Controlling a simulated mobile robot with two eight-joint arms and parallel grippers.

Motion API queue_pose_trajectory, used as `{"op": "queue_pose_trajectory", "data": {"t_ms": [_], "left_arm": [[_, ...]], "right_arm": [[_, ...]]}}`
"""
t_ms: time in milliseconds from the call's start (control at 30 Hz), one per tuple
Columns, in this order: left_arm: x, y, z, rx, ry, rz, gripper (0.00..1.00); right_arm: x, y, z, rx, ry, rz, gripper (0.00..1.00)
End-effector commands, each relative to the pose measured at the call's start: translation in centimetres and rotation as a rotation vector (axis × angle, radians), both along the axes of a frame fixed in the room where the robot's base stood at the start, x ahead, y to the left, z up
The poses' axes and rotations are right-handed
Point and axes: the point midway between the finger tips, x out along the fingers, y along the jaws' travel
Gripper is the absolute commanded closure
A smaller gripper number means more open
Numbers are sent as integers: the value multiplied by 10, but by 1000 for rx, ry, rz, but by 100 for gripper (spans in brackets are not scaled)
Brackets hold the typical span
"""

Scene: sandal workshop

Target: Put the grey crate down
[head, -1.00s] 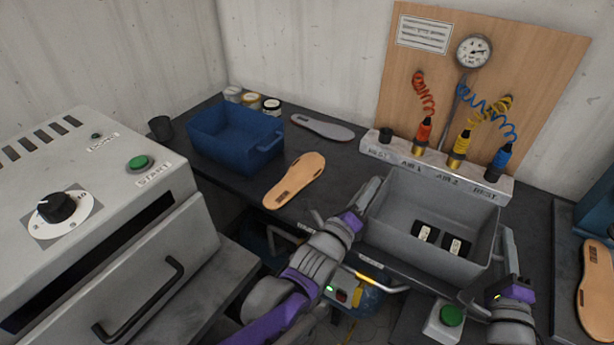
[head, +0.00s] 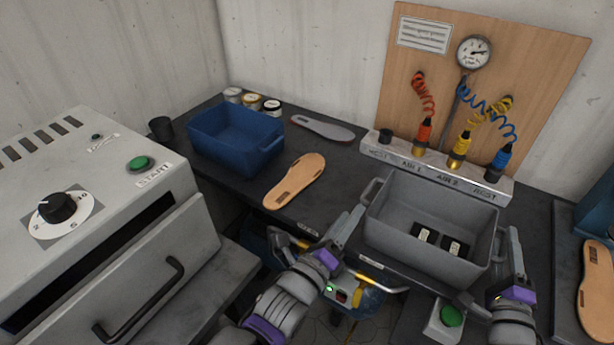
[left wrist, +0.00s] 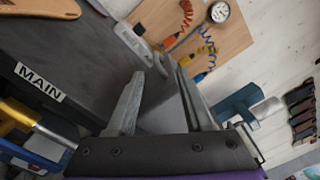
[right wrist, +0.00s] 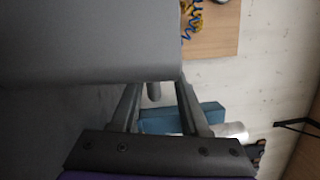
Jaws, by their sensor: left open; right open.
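The grey crate (head: 400,238) stands upright on the dark bench at the right of the head view, its front side near the bench edge. Two small black pieces with pale labels (head: 425,235) lie inside it. My left gripper (head: 322,232) is open and empty, just left of the crate and clear of its left handle (head: 372,191). My right gripper (head: 492,272) is open beside the crate's right end; whether its fingers still straddle the handle is hard to tell. The crate wall fills the upper left of the right wrist view (right wrist: 90,40).
An air-line block (head: 435,170) with coloured hoses stands close behind the crate. A blue crate (head: 235,140), a tan sole (head: 295,181) and a grey insole (head: 323,128) lie left. A green button box (head: 446,320) sits below the crate's front. An oven (head: 110,200) stands far left.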

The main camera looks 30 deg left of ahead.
Motion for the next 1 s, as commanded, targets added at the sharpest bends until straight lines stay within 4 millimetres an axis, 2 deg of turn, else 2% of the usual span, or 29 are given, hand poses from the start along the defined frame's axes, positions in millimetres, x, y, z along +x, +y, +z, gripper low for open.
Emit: {"op": "queue_pose_trajectory", "data": {"t_ms": [33, 200, 367, 467, 800, 1000], "left_arm": [[-8, 0, -1, 0, 0, 0, 48], [-23, 1, -1, 0, 0, 0, 48], [-29, 1, -1, 0, 0, 0, 48], [-29, 1, -1, 0, 0, 0, 48], [-29, 1, -1, 0, 0, 0, 48], [-29, 1, -1, 0, 0, 0, 48]], "right_arm": [[0, 0, 0, 0, 0, 0, 55], [0, 0, 0, 0, 0, 0, 55], [-2, 0, 0, 0, 0, 0, 55], [-10, -2, -1, -2, 0, -1, 55], [-77, -16, -6, -1, 0, -3, 55], [-105, -21, -8, -1, -1, -2, 55]]}}
